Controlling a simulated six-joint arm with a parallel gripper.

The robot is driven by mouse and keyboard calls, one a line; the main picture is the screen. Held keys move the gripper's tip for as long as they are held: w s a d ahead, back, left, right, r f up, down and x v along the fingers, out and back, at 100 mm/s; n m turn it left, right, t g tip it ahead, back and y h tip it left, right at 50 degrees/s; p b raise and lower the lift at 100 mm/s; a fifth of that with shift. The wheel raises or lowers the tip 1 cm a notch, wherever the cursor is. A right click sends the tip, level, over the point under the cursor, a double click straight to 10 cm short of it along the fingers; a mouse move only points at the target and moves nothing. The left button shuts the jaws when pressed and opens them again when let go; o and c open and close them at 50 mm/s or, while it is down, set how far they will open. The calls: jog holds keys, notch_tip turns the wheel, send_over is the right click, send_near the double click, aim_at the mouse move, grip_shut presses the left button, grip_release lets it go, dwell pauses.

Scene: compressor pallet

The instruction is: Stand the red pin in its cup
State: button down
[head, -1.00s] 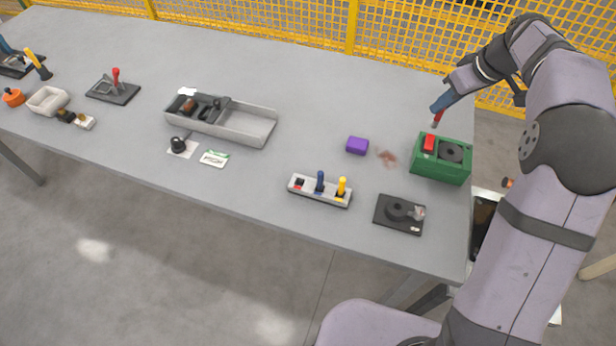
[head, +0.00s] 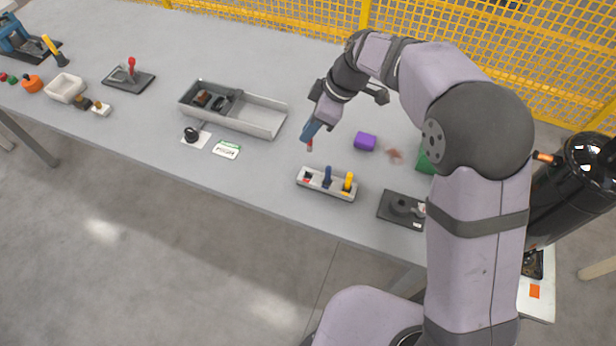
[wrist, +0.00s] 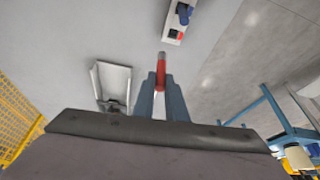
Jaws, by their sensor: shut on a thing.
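The red pin (wrist: 161,72) is held between the two blue fingers of my gripper (wrist: 161,84) in the wrist view, its end reaching past the fingertips. In the head view my gripper (head: 309,134) is above the table, and the pin's red tip (head: 309,146) points down. The light grey cup rack (head: 328,193) stands just in front of and below it. A blue pin (head: 328,177) and a yellow pin (head: 348,183) stand upright in the rack. Its left cup, with a red mark (head: 307,178), holds no pin.
A purple block (head: 365,141) lies right of my gripper. A grey tray (head: 262,121) with dark parts is to the left. A black fixture (head: 400,209) sits right of the rack. A green box (head: 426,162) is partly hidden behind my arm.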

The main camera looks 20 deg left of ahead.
jog(key=shift+s+d+n+g+h, duration=0.15)
jog(key=shift+s+n+g, duration=0.25)
jog(key=shift+n, duration=0.7)
jog(key=shift+s+n+g+h, duration=0.1)
jog(key=shift+s+n+g, duration=0.25)
jog(key=shift+n, duration=0.75)
jog(key=shift+s+d+n+g+h, duration=0.15)
jog(key=shift+s+n+g, duration=0.25)
jog(key=shift+n, duration=0.7)
jog(key=shift+w+a+f+p, duration=0.1)
jog(key=shift+f+p, duration=1.5)
jog(key=shift+f, duration=3.4)
jog(key=shift+f, duration=0.15)
jog(key=c, duration=1.8)
grip_release()
